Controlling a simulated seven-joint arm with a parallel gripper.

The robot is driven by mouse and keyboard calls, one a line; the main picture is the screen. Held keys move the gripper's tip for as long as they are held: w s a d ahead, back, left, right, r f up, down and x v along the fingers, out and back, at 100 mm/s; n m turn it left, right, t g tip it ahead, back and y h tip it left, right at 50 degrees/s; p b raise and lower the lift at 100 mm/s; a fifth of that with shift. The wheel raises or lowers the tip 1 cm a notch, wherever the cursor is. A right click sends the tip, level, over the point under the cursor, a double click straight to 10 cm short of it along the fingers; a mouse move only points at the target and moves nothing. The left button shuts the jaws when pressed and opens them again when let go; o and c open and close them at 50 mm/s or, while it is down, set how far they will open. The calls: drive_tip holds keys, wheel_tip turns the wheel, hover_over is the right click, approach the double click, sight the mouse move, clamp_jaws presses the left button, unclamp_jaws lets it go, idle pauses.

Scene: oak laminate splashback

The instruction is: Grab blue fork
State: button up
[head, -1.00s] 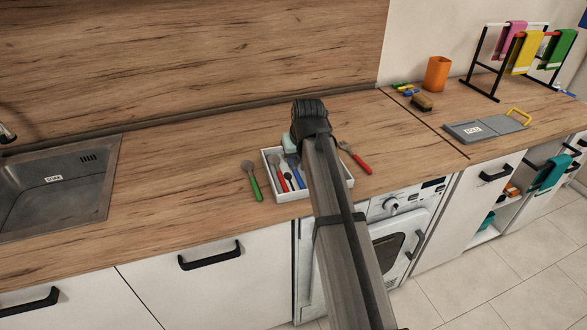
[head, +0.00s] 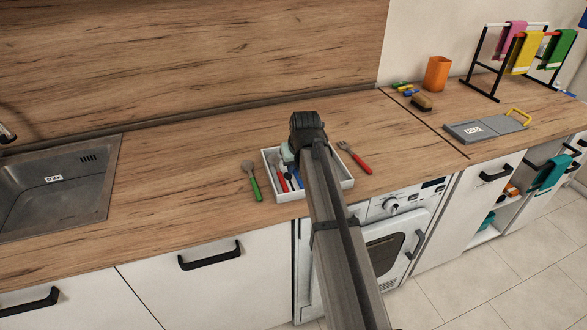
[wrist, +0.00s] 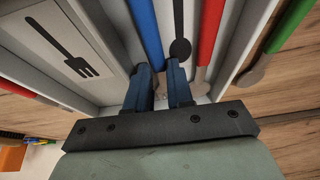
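A blue handle (wrist: 145,30), which looks like the blue fork's, lies in the white cutlery tray (head: 347,184). It also shows at the tray's front in the head view (head: 298,179). Its far end runs down to my fingertips in the wrist view, and its head is hidden there, so I cannot confirm the prongs. My gripper (wrist: 158,75) is over the tray with its two fingers apart, close to the blue handle's lower end. I see nothing clamped between them. In the head view my arm covers the fingertips and part of the tray.
A red-handled utensil (wrist: 210,35) lies in the tray beside a black spoon picture (wrist: 180,30). A black fork picture (wrist: 65,45) marks another compartment. A green spoon (head: 254,182) lies left of the tray, and a red fork (head: 355,158) lies right of it. The sink (head: 60,185) is far left.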

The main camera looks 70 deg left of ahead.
clamp_jaws()
